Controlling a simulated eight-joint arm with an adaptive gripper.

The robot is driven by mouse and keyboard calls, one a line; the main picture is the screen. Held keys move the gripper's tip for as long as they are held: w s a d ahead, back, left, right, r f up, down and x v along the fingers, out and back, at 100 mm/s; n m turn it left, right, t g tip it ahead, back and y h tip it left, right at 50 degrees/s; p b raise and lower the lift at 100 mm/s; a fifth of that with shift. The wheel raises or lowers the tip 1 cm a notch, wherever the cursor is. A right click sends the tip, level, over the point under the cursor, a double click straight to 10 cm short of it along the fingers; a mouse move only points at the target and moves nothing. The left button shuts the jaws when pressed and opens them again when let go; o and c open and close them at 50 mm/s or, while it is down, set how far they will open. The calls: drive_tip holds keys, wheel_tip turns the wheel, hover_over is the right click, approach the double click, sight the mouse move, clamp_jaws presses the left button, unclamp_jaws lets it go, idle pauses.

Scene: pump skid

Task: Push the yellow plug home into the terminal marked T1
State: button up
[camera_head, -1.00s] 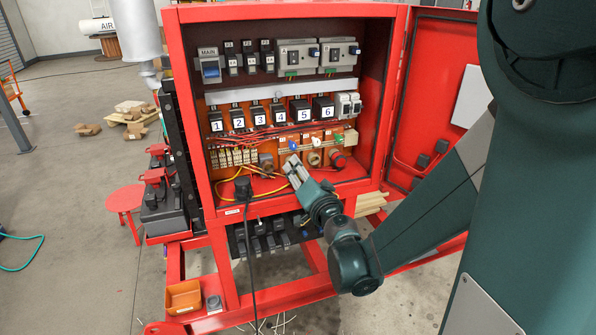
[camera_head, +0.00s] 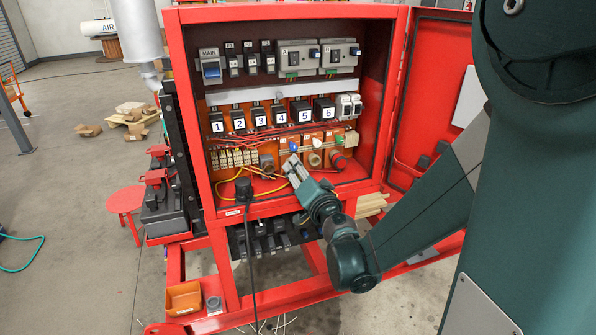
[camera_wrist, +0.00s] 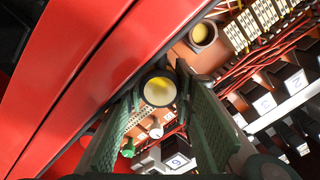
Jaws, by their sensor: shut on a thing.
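My gripper (camera_head: 292,164) is inside the red cabinet, at the lower row of round terminals. In the wrist view its two fingers (camera_wrist: 160,93) close around a round, dark-rimmed thing with a pale yellow face, which I take for the yellow plug (camera_wrist: 158,91). I cannot read the T1 mark.
The red cabinet's frame (camera_wrist: 95,70) runs close beside the fingers. Numbered black breakers (camera_head: 271,117) sit above. Yellow and orange wires (camera_head: 228,194) and a black cable (camera_head: 247,230) hang at the lower left. The open door (camera_head: 428,100) is at right.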

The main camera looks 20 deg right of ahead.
drive_tip(key=shift+w, duration=1.2)
idle(0.6)
drive_tip(key=o, duration=1)
drive_tip(key=shift+c, duration=0.2)
drive_tip(key=shift+s, duration=0.15)
